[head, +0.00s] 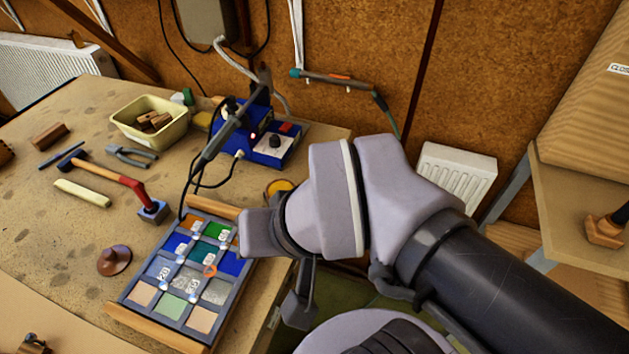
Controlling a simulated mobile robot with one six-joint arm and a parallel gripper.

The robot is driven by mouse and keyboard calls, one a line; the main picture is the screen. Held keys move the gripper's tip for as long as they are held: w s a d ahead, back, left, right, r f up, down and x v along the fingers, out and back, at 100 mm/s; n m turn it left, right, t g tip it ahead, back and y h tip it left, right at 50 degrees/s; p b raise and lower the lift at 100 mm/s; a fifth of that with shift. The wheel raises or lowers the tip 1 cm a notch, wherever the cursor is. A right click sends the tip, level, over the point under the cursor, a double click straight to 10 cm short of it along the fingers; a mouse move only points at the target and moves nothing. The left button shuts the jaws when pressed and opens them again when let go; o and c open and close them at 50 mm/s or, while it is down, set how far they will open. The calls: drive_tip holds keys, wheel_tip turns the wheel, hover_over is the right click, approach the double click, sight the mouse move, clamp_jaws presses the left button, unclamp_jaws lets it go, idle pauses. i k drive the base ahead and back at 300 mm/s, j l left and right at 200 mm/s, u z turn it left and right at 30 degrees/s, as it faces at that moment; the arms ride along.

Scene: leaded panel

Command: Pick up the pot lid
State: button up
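A reddish-brown round piece with a raised knob (114,260), which looks like the pot lid, lies on the workbench (40,255) left of the leaded panel. My gripper (300,310) hangs below my wrist, right of the panel and near the bench's right edge. It is apart from the brown piece, with the panel between them. My wrist hides part of the gripper, so its fingers do not show clearly. Nothing is seen in it.
A hammer (120,178), pliers (130,155), a yellow bin (125,125) and a blue soldering station (275,148) with cables stand behind. Bare bench surrounds the brown piece.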

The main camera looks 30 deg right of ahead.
sight(115, 259)
drive_tip(key=z, duration=0.3)
drive_tip(key=u, duration=1.3)
drive_tip(key=z, duration=1.3)
drive_tip(key=i+u, duration=0.1)
drive_tip(key=u, duration=0.35)
drive_tip(key=i+u, duration=0.1)
drive_tip(key=u, duration=0.4)
drive_tip(key=i+u, duration=0.1)
drive_tip(key=u, duration=0.35)
drive_tip(key=l+u, duration=0.1)
drive_tip(key=u, duration=0.4)
drive_tip(key=i, duration=0.05)
